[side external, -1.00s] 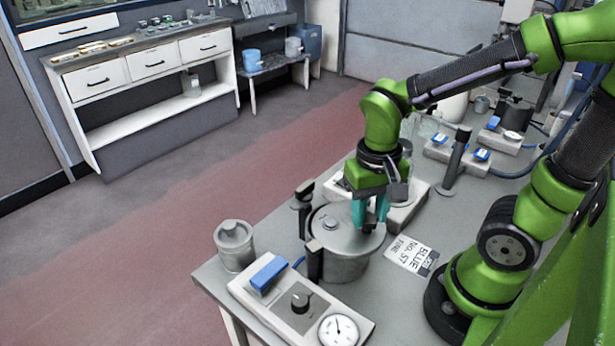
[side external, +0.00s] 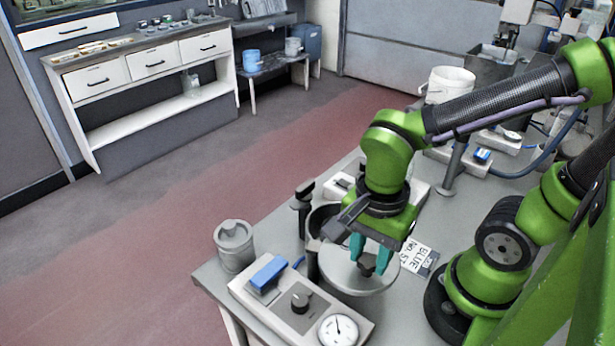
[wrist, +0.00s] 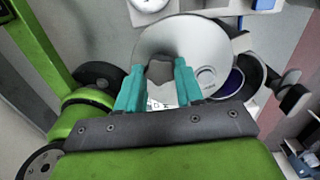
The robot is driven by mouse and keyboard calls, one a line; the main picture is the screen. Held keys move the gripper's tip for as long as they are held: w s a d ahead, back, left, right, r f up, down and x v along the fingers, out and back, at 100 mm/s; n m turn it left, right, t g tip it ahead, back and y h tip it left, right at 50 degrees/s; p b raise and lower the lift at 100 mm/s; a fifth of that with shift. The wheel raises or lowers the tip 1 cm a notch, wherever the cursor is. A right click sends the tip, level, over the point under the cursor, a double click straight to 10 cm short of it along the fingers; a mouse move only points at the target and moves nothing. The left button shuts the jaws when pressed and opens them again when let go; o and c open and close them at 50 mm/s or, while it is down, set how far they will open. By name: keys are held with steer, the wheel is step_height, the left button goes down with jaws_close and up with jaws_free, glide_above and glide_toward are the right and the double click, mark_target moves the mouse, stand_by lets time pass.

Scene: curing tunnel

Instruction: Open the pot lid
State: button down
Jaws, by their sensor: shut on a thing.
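The round grey lid (side external: 345,280) is off the pot, lifted and held to the near right of the opening. It appears as a pale disc in the wrist view (wrist: 212,45). My gripper (side external: 370,262) is shut on the lid's dark grip, with its teal fingers (wrist: 158,88) on either side of it. The pot (side external: 322,213) stands on the bench, partly hidden behind the lid and my gripper. Its open mouth shows a dark bluish-purple inside in the wrist view (wrist: 236,84). Dark side handles stick out from the pot.
A control box (side external: 300,300) with a knob and dial stands in front of the pot. A lidded grey canister (side external: 234,245) is to the left. A printed card (side external: 419,256) lies to the right. A white bucket (side external: 450,84) and other equipment stand at the back.

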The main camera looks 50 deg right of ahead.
mark_target(350, 288)
steer(key=shift+a+m, duration=1.15)
steer(key=shift+m, duration=0.05)
steer(key=shift+w+a+m, duration=0.2)
steer(key=shift+a+m, duration=0.7)
steer(key=shift+m, duration=0.1)
steer(key=c, duration=0.7)
jaws_free()
steer(key=shift+r, duration=0.1)
step_height(350, 288, up, 17)
steer(key=shift+f, duration=0.15)
